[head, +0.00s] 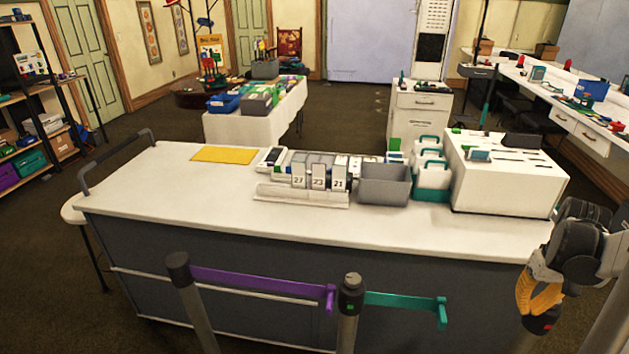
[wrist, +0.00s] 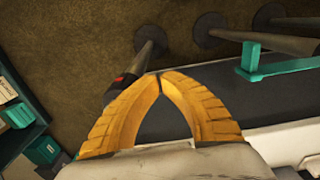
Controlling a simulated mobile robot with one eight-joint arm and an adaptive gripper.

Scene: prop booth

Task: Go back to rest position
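My gripper (head: 537,303) hangs at the right edge of the head view, beside the right end of the white-topped counter (head: 190,195). Its orange-yellow fingers point down. In the wrist view the two ribbed fingers (wrist: 161,82) meet at their tips, with nothing visible between them. The gripper is shut and empty. A dark post with a red mark (wrist: 148,45) shows just beyond the fingers in the wrist view; I cannot tell whether they touch.
Barrier posts with a purple strap (head: 260,281) and a teal strap (head: 400,301) stand before the counter. The counter bears a yellow mat (head: 224,155), number cards (head: 318,177), a grey bin (head: 384,186) and a white slotted box (head: 505,180). Dark carpet lies around.

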